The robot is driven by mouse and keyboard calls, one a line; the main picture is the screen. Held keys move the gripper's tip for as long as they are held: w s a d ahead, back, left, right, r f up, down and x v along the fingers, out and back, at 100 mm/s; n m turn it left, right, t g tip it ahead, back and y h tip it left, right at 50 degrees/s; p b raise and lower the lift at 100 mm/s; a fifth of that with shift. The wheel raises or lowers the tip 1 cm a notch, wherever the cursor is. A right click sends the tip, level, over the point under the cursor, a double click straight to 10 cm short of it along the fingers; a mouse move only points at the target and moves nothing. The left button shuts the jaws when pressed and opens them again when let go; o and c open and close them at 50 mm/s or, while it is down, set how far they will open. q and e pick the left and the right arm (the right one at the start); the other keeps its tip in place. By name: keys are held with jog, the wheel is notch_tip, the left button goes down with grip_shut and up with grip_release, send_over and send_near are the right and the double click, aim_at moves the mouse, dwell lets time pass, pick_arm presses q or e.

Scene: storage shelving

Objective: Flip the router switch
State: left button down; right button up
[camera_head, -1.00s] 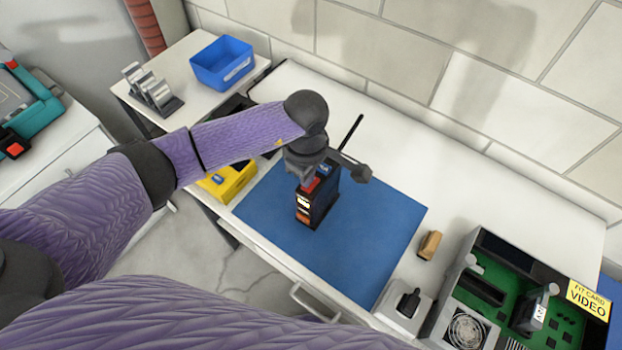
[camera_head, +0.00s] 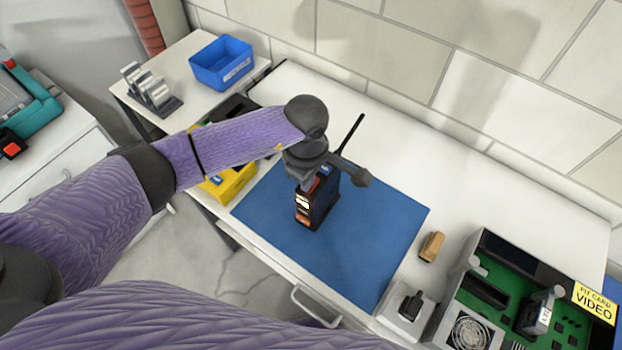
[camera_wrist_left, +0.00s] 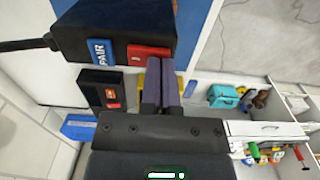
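The router (camera_head: 318,205) is a dark upright box with a thin antenna behind it, on a blue mat (camera_head: 375,240). Orange and white marks show on its near face. In the left wrist view the router (camera_wrist_left: 105,25) fills the upper left, with a blue label reading "PAIR" and a red switch (camera_wrist_left: 148,52). My left gripper (camera_head: 306,184) is just over the router's top. In the wrist view its two fingers (camera_wrist_left: 161,62) lie together, shut and empty, with their tips close beside the red switch; I cannot tell whether they touch it. My right gripper is out of view.
A yellow box (camera_head: 232,184) stands left of the mat and a blue bin (camera_head: 222,63) at the back left. A small brown block (camera_head: 431,246), a white base with a black knob (camera_head: 409,303) and an open computer case (camera_head: 500,240) stand right. The table behind the mat is clear.

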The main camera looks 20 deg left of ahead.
pick_arm(q)
jog(key=shift+f, duration=0.15)
notch_tip(320, 180, up, 7)
jog(key=p, duration=0.5)
dwell(0.4)
